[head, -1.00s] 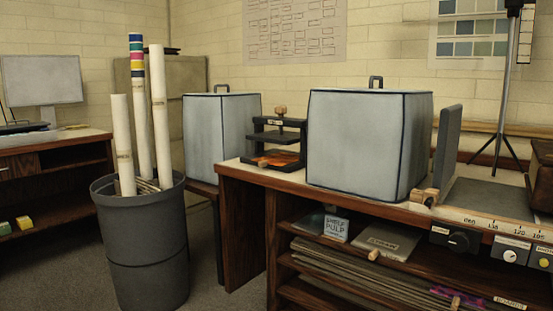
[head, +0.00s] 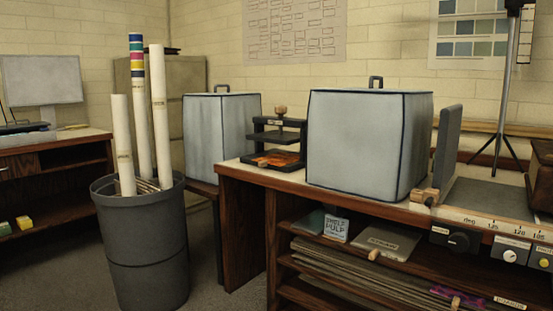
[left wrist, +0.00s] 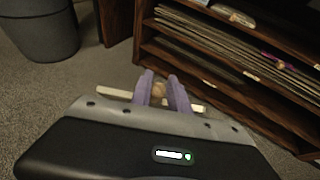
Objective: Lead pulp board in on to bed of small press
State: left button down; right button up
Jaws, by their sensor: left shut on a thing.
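The small press (head: 277,140) stands on the wooden bench left of the large grey covered box, with a dark frame and a pale knob on top. Its bed (head: 262,164) carries an orange-patterned surface. In the left wrist view my left gripper (left wrist: 161,78) has its purple fingers shut on a pale strip with a round tan knob (left wrist: 158,91). The strip's ends show on both sides of the fingers; whether it belongs to the pulp board I cannot tell. The gripper is low, in front of the bench shelves and away from the press. My right gripper is not in view.
Flat boards (head: 365,277) lie stacked on the bench's lower shelf (left wrist: 235,50). A small labelled box (head: 335,229) sits above them. A large grey covered box (head: 368,140) stands right of the press. A dark bin (head: 140,245) with rolls stands left; floor lies between bin and bench.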

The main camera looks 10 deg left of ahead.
pick_arm(q)
jog(key=shift+r, duration=0.15)
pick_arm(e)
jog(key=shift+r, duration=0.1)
pick_arm(q)
jog(key=s+r+p, duration=0.2)
jog(key=r+p, duration=1.3)
jog(key=r, duration=0.1)
jog(key=s+r+p, duration=0.3)
jog(key=r+p, duration=1.3)
jog(key=r, duration=0.1)
jog(key=shift+s, duration=0.3)
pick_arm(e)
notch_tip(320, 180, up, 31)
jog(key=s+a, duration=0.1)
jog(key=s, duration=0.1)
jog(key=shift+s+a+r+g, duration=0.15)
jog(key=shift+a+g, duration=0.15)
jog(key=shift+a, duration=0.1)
